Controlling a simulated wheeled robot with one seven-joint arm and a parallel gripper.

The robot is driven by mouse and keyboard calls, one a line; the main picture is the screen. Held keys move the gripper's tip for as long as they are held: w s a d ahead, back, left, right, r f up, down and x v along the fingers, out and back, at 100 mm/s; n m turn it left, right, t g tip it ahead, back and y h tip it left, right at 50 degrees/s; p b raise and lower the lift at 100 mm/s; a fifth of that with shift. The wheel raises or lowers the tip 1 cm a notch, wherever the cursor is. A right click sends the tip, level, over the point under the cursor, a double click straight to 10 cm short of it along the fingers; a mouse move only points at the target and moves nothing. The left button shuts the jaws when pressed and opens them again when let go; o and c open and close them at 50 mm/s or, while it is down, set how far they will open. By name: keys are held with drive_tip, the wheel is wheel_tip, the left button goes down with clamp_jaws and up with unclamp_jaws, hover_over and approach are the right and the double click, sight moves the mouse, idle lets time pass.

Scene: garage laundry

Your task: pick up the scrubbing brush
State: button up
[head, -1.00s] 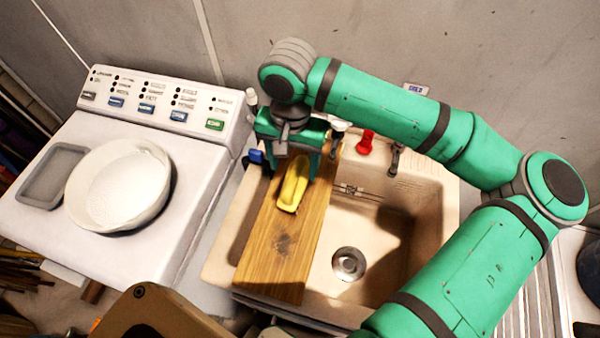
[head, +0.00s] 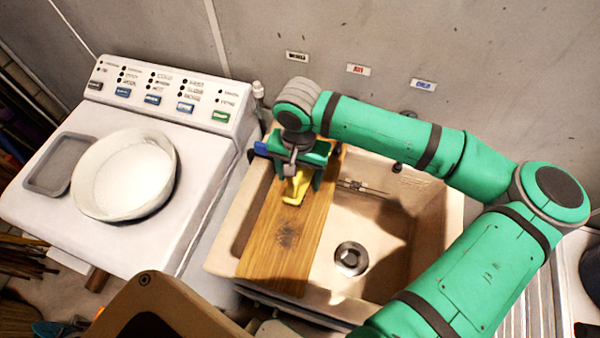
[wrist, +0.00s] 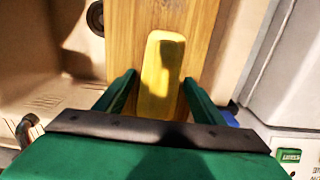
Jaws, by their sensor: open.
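The scrubbing brush shows as a yellow block (head: 296,188) lying on a wooden board, partly hidden under my gripper in the head view. In the wrist view the yellow brush (wrist: 160,75) lies lengthwise between the two green fingers, with its lower end hidden by the gripper body. My gripper (head: 302,183) is open above the board, pointing down. In the wrist view my gripper (wrist: 157,88) has one finger on each side of the brush, with gaps showing. I cannot tell how far the fingertips are above the board.
The wooden board (head: 270,255) lies across the left part of a beige sink (head: 375,270). A white washer (head: 190,150) with a round white basin (head: 165,190) and a grey tray (head: 62,165) stands at left. A blue item (head: 261,148) sits left of my gripper. A wall is behind.

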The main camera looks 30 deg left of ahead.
drive_tip(key=c, duration=1.1)
drive_tip(key=shift+r, duration=0.1)
wheel_tip(320, 180, up, 10)
drive_tip(key=shift+f, duration=0.1)
drive_tip(key=shift+o, duration=1)
